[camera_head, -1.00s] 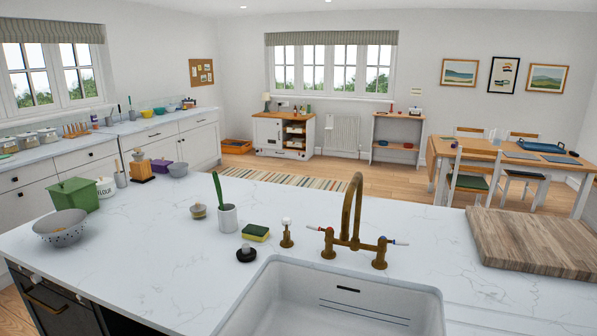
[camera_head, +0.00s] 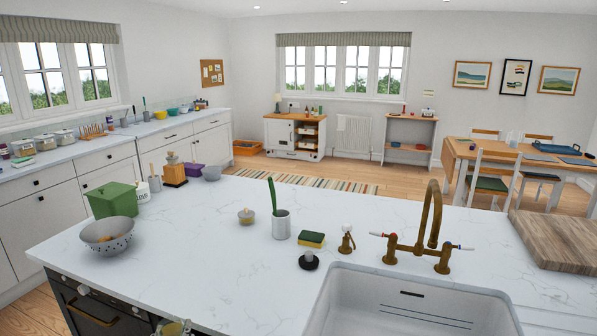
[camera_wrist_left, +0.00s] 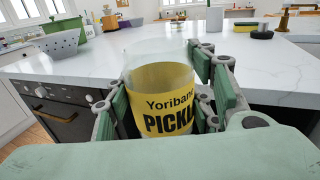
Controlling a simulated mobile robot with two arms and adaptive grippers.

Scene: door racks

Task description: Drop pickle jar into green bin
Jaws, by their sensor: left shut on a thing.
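The jar is in front of the counter's near edge. At the bottom edge of the head view, only a small part of the gripper and jar (camera_head: 172,328) shows. The green bin (camera_head: 112,200) appears as a green lidded-looking box on the counter's left end, behind the colander; part of it shows in the left wrist view (camera_wrist_left: 66,24). My right gripper is not in view.
A grey colander (camera_head: 107,236) stands just in front of the green bin. Bare counter (camera_head: 190,240) lies between.

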